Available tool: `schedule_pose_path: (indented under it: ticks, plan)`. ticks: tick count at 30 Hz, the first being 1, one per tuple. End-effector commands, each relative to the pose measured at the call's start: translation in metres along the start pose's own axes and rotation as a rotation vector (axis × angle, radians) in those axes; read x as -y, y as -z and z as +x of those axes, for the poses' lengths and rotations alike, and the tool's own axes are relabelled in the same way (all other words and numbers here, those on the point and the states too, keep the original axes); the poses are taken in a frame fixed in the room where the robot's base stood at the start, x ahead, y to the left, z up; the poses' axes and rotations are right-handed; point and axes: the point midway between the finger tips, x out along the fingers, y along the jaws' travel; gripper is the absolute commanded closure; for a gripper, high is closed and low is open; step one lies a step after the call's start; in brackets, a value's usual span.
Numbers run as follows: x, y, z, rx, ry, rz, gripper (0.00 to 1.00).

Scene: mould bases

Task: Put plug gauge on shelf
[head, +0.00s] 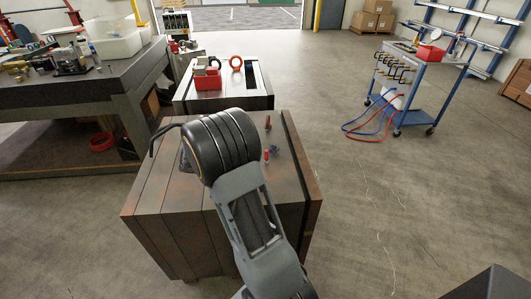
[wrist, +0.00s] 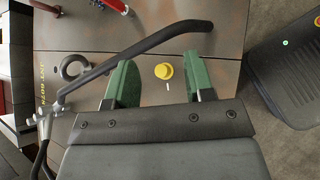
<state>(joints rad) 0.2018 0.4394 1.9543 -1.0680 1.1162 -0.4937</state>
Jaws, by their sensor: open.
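My gripper (wrist: 160,64) is open, with its two green fingers apart over the top of the mould base (wrist: 225,50). A small yellow round piece (wrist: 164,71) shows between the fingers in the wrist view; nothing is gripped. A red tool with a metal end (wrist: 116,5) lies at the top edge of the wrist view, cut off by the frame. I cannot tell for sure which piece is the plug gauge. In the head view my wrist hides the fingers and much of the mould base (head: 165,215). A blue rack (head: 470,12) stands at the back right.
Small red pieces (head: 267,156) stand right of my wrist on the mould base. A lifting eye (wrist: 73,68) is left of my fingers. Behind stands another block with a red box (head: 207,80). A blue cart (head: 424,75) with hoses stands right; floor between is clear.

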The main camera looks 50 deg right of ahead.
Motion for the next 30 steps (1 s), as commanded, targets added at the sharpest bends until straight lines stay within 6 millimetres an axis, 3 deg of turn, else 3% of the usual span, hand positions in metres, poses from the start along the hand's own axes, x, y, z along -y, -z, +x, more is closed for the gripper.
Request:
schedule_pose_path:
  ticks: [3, 9, 22, 30]
  plan:
    - [-0.025, 0.003, 0.026, 0.115, -0.047, -0.176, 0.51]
    - [-0.047, 0.011, 0.054, 0.226, -0.101, -0.352, 0.51]
    - [-0.063, 0.0, 0.123, 0.258, -0.115, -0.402, 0.51]
    - [-0.067, -0.004, 0.143, 0.256, -0.118, -0.401, 0.51]
